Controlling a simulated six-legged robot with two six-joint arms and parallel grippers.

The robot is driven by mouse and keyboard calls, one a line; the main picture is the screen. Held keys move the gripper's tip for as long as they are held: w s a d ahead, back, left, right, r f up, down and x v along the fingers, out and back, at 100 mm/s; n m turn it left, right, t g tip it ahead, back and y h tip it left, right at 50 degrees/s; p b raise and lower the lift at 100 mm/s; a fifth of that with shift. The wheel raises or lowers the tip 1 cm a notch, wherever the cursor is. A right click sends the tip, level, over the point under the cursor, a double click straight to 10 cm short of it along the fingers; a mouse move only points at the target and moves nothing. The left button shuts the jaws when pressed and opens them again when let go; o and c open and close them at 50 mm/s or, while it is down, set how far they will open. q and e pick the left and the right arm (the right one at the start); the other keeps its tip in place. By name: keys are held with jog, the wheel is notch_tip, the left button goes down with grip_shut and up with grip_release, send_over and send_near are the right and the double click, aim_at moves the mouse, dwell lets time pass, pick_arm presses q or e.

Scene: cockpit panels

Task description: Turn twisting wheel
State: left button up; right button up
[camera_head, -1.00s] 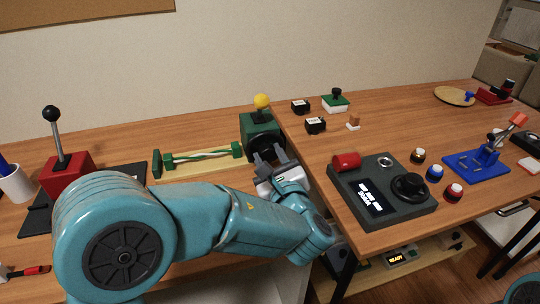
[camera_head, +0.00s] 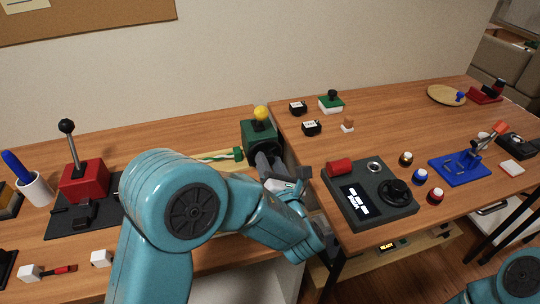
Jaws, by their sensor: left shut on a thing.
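The twisting device has a green box (camera_head: 256,131) with a yellow ball knob (camera_head: 261,113) on top, near the right end of the left table. Its dark wheel sits low on the box's near face, mostly hidden behind my gripper. A green-and-white twisted strand (camera_head: 215,157) runs left from the box over a light wooden base, partly behind my arm. My left gripper (camera_head: 269,163) is at the wheel, its grey fingers shut on it. The exact contact is hard to see. My right gripper is out of view; only part of that arm shows at bottom right.
A red lever box (camera_head: 84,181) and a white pen cup (camera_head: 35,189) stand at left. On the right table are a dark panel with a black knob (camera_head: 396,189), several round buttons and a blue stand (camera_head: 460,167). A gap separates the tables beneath my gripper.

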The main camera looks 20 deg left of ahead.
pick_arm(q)
jog(key=m+p, duration=0.4)
jog(key=m, duration=0.1)
jog(key=m+p, duration=0.3)
jog(key=m, duration=0.2)
jog(key=shift+f, duration=0.1)
jog(key=shift+m, duration=0.3)
dwell(0.3)
jog(key=o, duration=1.1)
jog(key=shift+c, duration=0.2)
jog(key=shift+d, duration=0.1)
